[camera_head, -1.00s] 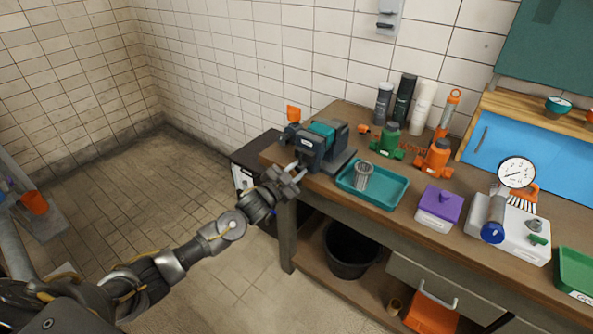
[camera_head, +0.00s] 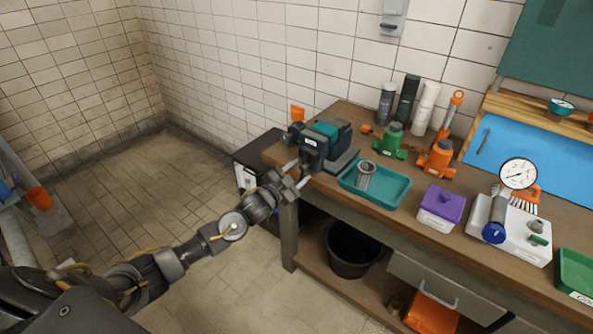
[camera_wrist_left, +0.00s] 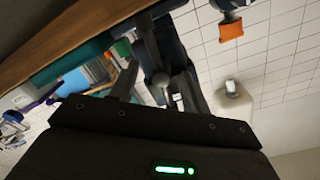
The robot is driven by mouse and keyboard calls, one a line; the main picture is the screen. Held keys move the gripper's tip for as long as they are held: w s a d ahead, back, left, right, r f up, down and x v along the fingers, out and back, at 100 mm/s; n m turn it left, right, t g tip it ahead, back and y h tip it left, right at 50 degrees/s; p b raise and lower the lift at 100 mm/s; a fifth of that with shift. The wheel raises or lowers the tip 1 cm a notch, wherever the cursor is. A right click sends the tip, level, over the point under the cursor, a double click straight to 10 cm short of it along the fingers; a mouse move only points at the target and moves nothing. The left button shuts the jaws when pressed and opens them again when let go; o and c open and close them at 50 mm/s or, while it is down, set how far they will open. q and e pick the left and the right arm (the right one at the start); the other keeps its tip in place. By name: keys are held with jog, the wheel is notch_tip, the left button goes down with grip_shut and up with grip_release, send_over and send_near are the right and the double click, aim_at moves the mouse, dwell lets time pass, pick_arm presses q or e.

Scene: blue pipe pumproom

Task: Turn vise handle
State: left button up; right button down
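The vise (camera_head: 323,148), dark blue-grey with a teal part on top, is mounted at the left end of the workbench. An orange end piece (camera_head: 297,112) shows at its left side; an orange-tipped part also shows in the left wrist view (camera_wrist_left: 230,31). My left gripper (camera_head: 297,173) is just in front of the vise, with its two fingers apart. In the left wrist view, a grey bar (camera_wrist_left: 147,45) on the vise lies beyond and between the spread fingertips. Whether the fingers touch it, I cannot tell. My right gripper is not in view.
A teal tray (camera_head: 393,192) with a metal mesh cup (camera_head: 365,176) sits right of the vise. Green (camera_head: 390,142) and orange (camera_head: 437,160) valve-like parts stand behind it. A black bucket (camera_head: 352,252) is under the bench. The floor at left is open.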

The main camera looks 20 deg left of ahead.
pick_arm(q)
jog(key=shift+w+d+r, duration=0.1)
jog(key=shift+d, duration=0.05)
jog(key=b+v, duration=0.2)
jog(key=v, duration=0.9)
